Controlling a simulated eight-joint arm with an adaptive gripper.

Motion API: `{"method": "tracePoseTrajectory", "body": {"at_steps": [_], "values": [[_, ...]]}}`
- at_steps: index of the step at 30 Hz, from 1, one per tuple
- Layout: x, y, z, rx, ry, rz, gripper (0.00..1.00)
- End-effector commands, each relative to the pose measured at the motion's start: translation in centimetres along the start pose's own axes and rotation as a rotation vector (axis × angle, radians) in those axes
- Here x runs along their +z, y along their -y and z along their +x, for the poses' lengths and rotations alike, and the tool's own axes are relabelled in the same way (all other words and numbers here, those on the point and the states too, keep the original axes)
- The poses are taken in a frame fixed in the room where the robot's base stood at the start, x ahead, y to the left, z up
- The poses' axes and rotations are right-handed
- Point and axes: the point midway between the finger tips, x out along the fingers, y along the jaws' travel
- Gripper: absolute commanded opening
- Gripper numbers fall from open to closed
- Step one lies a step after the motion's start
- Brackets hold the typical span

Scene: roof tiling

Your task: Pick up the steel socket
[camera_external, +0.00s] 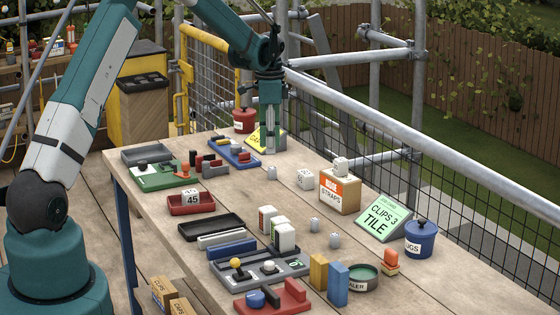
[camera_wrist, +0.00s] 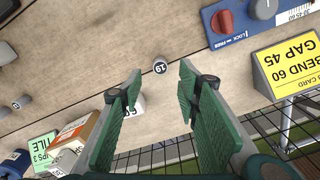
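A small grey steel socket (camera_external: 271,172) stands on the table in the external view, just in front of my gripper (camera_external: 268,147). In the wrist view the socket (camera_wrist: 160,67) shows a dark 19 on its top. It lies just past the fingertips, close to the middle line between them. My gripper (camera_wrist: 157,92) has its two green fingers spread wide with nothing between them. The fingers are above the table, apart from the socket. Two similar grey sockets stand farther along the table (camera_external: 315,224), (camera_external: 334,240); I cannot read their numbers surely.
A white block (camera_wrist: 138,104) is partly behind the left finger. A yellow card stand (camera_wrist: 288,66) and a blue lock device (camera_wrist: 240,22) are on the right. The straps box (camera_external: 339,192) stands nearer in the external view. The wood around the socket is clear.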

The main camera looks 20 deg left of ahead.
Motion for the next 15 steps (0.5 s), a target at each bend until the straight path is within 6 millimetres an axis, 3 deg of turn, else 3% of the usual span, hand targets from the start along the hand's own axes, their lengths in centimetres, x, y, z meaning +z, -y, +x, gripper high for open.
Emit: {"method": "tracePoseTrajectory", "body": {"at_steps": [5, 15], "values": [[-0.48, 0.28, 1.09, 0.008, 0.005, 0.018, 0.33], [-0.50, 0.29, 1.20, 0.009, 0.005, 0.020, 0.33]]}}
